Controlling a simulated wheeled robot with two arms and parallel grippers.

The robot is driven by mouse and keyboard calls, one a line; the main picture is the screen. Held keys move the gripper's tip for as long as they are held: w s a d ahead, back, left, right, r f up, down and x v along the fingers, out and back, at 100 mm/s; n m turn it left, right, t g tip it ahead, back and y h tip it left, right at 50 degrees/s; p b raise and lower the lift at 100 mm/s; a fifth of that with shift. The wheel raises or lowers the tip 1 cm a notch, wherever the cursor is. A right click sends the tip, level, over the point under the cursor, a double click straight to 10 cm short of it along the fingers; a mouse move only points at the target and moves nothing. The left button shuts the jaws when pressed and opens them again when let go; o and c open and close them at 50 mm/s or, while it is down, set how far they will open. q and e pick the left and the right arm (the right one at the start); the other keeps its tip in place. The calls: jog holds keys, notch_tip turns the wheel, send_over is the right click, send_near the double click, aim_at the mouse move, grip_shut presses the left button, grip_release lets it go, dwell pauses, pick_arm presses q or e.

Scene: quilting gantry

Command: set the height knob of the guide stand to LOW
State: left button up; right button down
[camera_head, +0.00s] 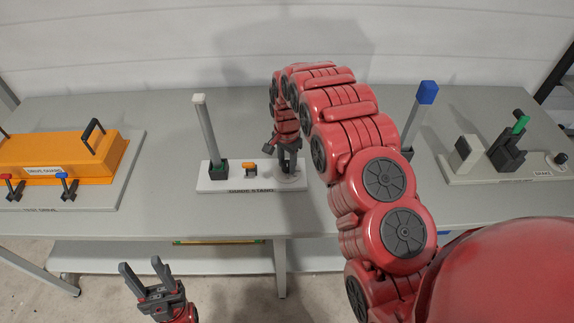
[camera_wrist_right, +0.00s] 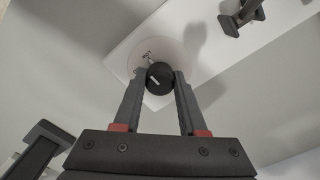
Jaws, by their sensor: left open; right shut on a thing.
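The guide stand's white base (camera_head: 215,184) lies on the table near the middle of the head view. Its knob is hidden there behind my right gripper (camera_head: 288,166), which points down at the base's right end. In the right wrist view the black round knob (camera_wrist_right: 159,77) with a white pointer line sits on a pale round dial (camera_wrist_right: 178,54). My right fingers (camera_wrist_right: 160,82) are shut on the knob, one on each side. A small dial mark (camera_wrist_right: 147,54) shows beside the knob but is too small to read surely. My left gripper (camera_head: 141,266) is open and empty, in front of the table.
The stand also carries a grey post (camera_head: 206,130) and a small orange part (camera_head: 250,167). An orange drive guard (camera_head: 60,158) stands at left. A brake unit (camera_head: 507,150) stands at right. A blue-topped post (camera_head: 427,92) rises behind my right arm. Bare table surrounds the stand.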

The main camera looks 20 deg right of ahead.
aim_at(287, 163)
jog(key=shift+m, duration=0.3)
jog(key=shift+c, duration=2.3)
grip_release()
jog(key=shift+r, duration=0.15)
notch_tip(287, 163, up, 17)
jog(key=p, duration=1.7)
